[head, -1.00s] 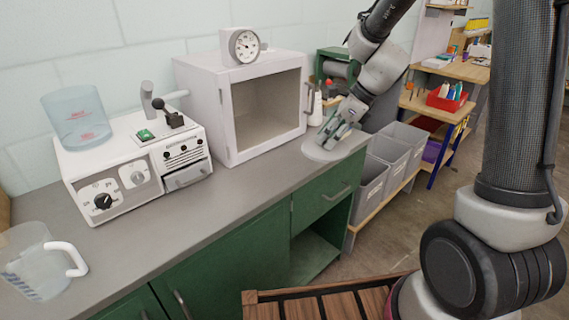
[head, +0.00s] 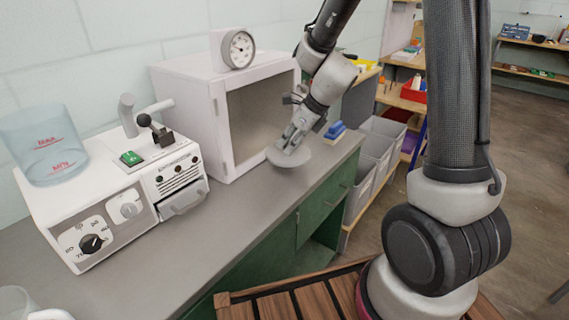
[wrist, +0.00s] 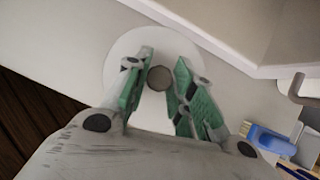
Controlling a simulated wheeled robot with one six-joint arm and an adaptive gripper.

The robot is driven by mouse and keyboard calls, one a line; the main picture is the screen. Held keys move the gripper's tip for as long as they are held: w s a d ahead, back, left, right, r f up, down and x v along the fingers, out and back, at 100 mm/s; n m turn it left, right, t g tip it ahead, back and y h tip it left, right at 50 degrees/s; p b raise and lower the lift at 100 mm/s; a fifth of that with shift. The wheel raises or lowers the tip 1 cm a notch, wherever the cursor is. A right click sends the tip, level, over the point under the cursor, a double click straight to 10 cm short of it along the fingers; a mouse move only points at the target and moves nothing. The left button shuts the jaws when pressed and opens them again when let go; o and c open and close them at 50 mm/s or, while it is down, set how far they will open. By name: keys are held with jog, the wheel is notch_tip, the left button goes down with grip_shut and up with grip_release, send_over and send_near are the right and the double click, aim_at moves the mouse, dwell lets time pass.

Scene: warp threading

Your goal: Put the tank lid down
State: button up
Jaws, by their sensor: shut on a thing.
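The tank lid is a pale round disc with a small knob (head: 288,158). It hangs level or nearly so at my gripper (head: 290,140), just over the counter in front of the white cabinet. I cannot tell whether it touches the counter. In the wrist view the lid (wrist: 150,42) lies beyond the green-padded fingers of my gripper (wrist: 161,75), which are shut on its round knob. A translucent blue tank (head: 45,145) with red marks stands on the white machine at the left.
The grey counter (head: 225,228) has bare room between the machine (head: 110,205) and the lid. The open-fronted cabinet (head: 190,110) carries a dial gauge (head: 235,48). A blue brush (head: 335,131) lies at the counter's right end, also in the wrist view (wrist: 270,139). Grey bins (head: 373,155) stand beyond.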

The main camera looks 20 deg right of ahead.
aim_at(294, 153)
jog(key=shift+f, duration=3.1)
jog(key=o, duration=1)
jog(key=shift+f, duration=0.1)
